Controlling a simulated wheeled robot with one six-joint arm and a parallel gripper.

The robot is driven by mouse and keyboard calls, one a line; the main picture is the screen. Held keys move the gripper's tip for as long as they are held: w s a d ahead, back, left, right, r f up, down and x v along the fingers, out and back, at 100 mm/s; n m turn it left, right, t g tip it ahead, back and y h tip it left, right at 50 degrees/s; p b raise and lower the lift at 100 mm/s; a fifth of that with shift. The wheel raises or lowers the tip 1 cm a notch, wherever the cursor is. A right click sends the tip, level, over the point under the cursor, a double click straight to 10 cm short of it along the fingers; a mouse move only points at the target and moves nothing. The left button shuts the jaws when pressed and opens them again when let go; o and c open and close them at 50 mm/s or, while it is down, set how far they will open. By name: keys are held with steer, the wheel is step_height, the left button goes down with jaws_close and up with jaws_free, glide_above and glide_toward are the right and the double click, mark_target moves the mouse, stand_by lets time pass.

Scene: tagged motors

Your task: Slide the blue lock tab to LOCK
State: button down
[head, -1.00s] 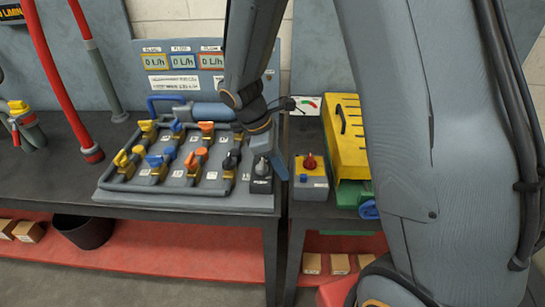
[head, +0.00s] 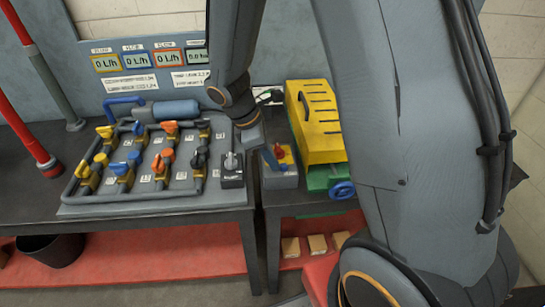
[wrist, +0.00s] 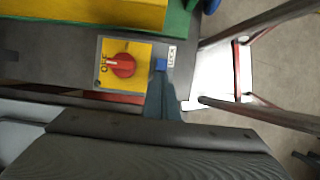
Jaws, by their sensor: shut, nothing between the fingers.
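The isolator box (head: 280,178) stands on the right bench, with a yellow face plate and a red rotary knob (head: 281,152). In the wrist view the yellow plate (wrist: 140,82) and red knob (wrist: 121,65) are seen from above. The small blue lock tab (wrist: 161,64) is at the plate's right edge, beside a white LOCK label (wrist: 172,56). My gripper (wrist: 162,78) is shut and empty, its fingertips right at the tab's near side; I cannot tell whether they touch.
A yellow slotted guard (head: 315,120) on a green machine with a blue handwheel (head: 342,190) stands just right of the box. A valve panel (head: 130,198) with coloured handles and a grey switch box (head: 231,172) is to the left. Floor shows at the wrist view's right.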

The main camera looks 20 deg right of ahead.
steer(key=shift+s+d, duration=0.15)
steer(key=shift+d, duration=0.05)
steer(key=a, duration=0.2)
steer(key=w+a+p, duration=0.1)
steer(key=a, duration=0.1)
steer(key=shift+a, duration=0.15)
steer(key=b+v, duration=0.2)
steer(key=v, duration=0.8)
steer(key=shift+w, duration=0.1)
steer(key=s+d+f+m+t+y, duration=0.2)
steer(key=s+d+m+y, duration=0.2)
steer(key=m, duration=1.1)
steer(key=s+d, duration=0.3)
steer(key=s, duration=0.3)
steer(key=shift+d+f, duration=0.2)
steer(key=shift+f, duration=0.2)
